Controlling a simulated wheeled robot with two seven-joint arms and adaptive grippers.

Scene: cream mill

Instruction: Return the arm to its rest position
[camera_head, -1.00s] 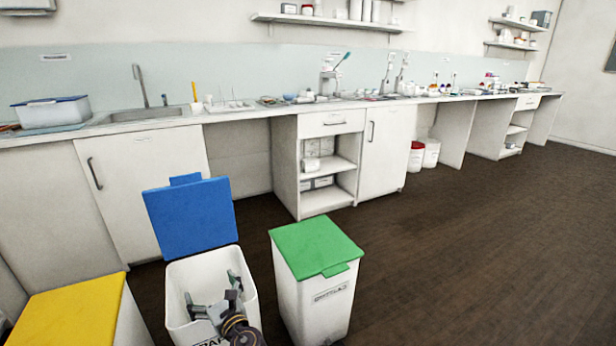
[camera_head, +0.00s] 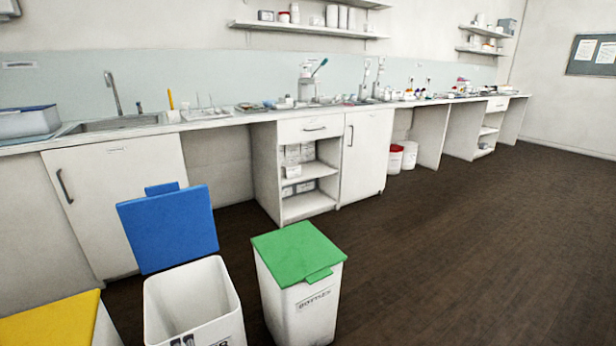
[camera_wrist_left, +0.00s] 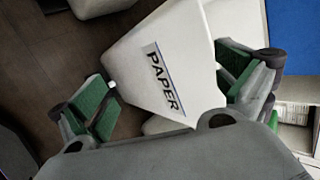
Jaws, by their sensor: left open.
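My left gripper (camera_wrist_left: 165,78) is open in the left wrist view, its green-padded fingers spread wide with nothing held between them. Beyond the fingers is the white bin (camera_wrist_left: 183,45) with the PAPER label. In the head view this white bin (camera_head: 160,310) stands with its blue lid (camera_head: 168,230) swung up, and the part of its inside that shows looks empty. Only small dark tips, apparently of my left gripper, show at the bottom edge of the head view, by the bin's front. My right gripper is in neither view.
A bin with a shut green lid (camera_head: 298,253) stands right of the open bin. A yellow-lidded bin (camera_head: 50,322) is at the lower left. A long counter (camera_head: 215,122) with a sink and labware runs along the wall. The dark floor (camera_head: 450,240) at the right is clear.

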